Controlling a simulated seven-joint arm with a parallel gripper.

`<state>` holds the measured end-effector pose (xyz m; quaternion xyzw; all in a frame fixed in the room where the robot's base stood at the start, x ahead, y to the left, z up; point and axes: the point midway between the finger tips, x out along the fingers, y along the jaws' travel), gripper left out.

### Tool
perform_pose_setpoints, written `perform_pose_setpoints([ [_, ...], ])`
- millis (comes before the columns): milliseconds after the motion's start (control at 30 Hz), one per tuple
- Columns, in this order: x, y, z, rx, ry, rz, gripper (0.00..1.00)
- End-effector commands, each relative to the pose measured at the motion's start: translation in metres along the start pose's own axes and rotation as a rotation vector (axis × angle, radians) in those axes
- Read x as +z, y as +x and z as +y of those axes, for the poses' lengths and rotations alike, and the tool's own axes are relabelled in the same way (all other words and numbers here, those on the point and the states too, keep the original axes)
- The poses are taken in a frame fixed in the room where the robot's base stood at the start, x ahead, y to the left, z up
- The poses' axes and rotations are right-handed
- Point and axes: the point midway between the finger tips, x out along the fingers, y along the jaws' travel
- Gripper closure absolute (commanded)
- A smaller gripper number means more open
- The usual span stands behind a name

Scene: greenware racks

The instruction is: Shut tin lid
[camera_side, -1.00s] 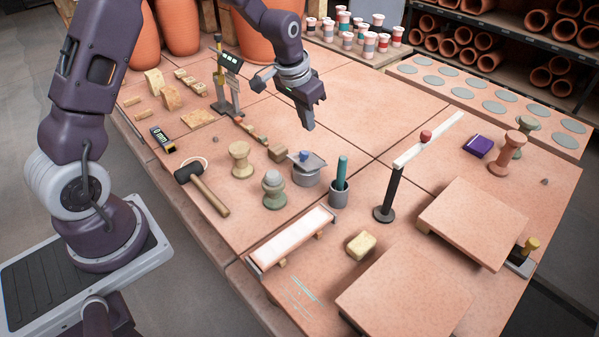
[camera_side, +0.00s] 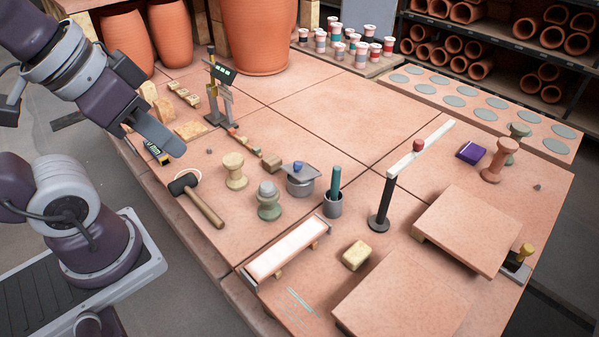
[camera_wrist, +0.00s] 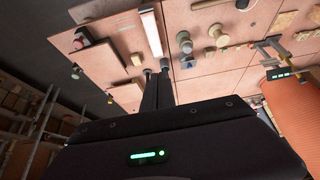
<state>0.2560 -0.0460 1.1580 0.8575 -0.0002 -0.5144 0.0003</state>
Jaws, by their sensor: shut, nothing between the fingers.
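The grey tin (camera_side: 300,186) stands on the tiled table near the middle in the side view. Its flat grey lid (camera_side: 309,171) with a blue knob lies over its top and looks slightly tilted. I cannot tell how far it is open. My gripper (camera_side: 176,150) is shut and empty, over the left edge of the table, well left of the tin. Its closed fingers (camera_wrist: 158,88) show in the wrist view. I cannot pick out the tin surely there.
A grey cup (camera_side: 332,206) with a teal stick is close to the tin's right. The far middle tiles are clear.

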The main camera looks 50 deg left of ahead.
Motion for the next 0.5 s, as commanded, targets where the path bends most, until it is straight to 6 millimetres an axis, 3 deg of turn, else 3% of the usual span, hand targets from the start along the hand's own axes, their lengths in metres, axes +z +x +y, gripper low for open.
perform_pose_setpoints([
  [500,-0.0064,0.0004,-0.0007,-0.003,0.0,-0.004,1.0],
])
